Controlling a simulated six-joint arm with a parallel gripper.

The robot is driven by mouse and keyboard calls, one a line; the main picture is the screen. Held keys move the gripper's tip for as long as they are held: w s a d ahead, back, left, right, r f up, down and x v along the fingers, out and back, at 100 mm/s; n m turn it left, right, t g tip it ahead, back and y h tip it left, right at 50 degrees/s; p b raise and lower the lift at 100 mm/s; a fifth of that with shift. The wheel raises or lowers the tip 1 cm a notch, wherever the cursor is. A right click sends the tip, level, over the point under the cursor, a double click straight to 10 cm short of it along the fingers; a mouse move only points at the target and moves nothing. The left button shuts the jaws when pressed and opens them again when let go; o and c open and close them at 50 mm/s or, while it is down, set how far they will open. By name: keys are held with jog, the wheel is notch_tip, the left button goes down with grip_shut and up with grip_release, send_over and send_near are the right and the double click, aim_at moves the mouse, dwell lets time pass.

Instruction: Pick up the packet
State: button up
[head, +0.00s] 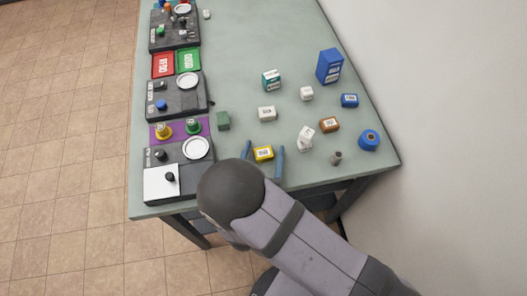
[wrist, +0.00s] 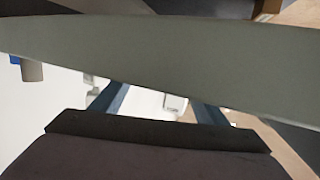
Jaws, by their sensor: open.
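My gripper (head: 265,149) is open near the front edge of the table. Its two blue fingers stand on either side of a small yellow packet (head: 263,154) with a white label, with gaps on both sides. I cannot tell the fingers' height over the table. In the wrist view the fingers (wrist: 158,103) show only in part, below a broad grey-green band. A small pale block shows between them there, and I cannot tell which item it is.
Nearby on the table (head: 240,50) are a white bottle (head: 306,139), brown box (head: 329,124), grey cylinder (head: 336,158), white box (head: 267,113) and green block (head: 223,121). A tall blue box (head: 329,66) stands farther back. Dark stations (head: 178,95) line the left edge.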

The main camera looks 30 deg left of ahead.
aim_at(263, 153)
jog(key=c, duration=1)
jog(key=shift+c, duration=0.3)
jog(key=shift+r, duration=0.15)
jog(key=shift+r, duration=4.85)
